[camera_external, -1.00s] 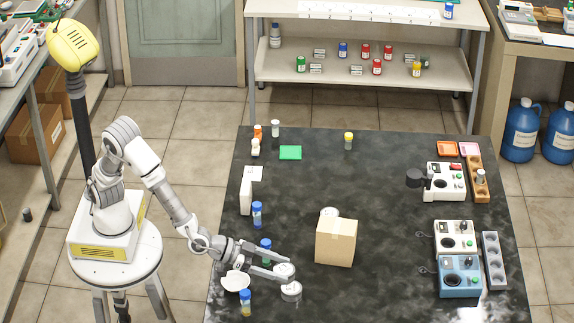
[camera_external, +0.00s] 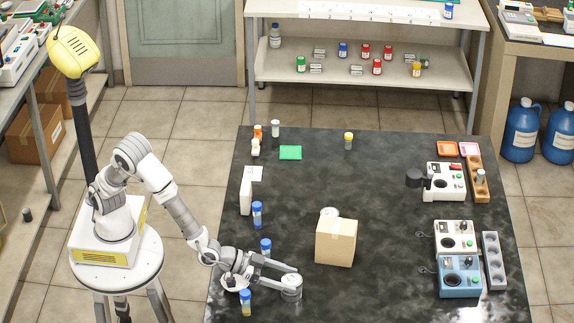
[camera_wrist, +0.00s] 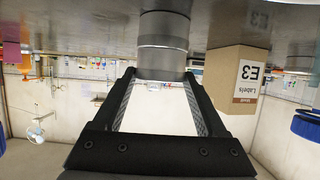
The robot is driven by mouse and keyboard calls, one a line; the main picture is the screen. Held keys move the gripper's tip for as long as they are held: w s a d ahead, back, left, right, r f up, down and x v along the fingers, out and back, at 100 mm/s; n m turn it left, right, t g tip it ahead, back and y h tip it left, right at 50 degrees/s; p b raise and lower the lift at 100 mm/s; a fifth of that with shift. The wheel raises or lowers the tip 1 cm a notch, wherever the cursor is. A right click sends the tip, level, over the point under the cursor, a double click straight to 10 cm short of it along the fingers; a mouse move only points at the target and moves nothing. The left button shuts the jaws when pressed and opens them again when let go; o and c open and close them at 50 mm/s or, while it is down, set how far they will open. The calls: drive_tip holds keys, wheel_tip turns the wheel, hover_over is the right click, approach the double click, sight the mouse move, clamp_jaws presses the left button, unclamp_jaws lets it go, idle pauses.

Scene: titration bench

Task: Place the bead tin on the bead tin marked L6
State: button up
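Two silvery bead tins with pale lids stand stacked near the front of the dark bench. The upper tin (camera_external: 291,281) sits on the lower tin (camera_external: 291,295); in the upside-down wrist view the upper tin (camera_wrist: 163,65) and lower tin (camera_wrist: 164,28) look closely aligned. My gripper (camera_external: 288,281) is open, low at the stack's left side; its fingertips also show in the wrist view (camera_wrist: 160,74), one on each side of the upper tin, with visible room between fingers and palm. No L6 mark is readable.
A cardboard box (camera_external: 336,242) stands right of the stack, with another pale round lid (camera_external: 329,212) partly hidden behind it. Blue-capped bottles (camera_external: 265,247) and (camera_external: 246,302) stand close to my gripper.

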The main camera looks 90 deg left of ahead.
drive_tip(key=o, duration=0.3)
drive_tip(key=shift+r, duration=0.2)
drive_tip(key=p+v, duration=0.2)
drive_tip(key=v, duration=1)
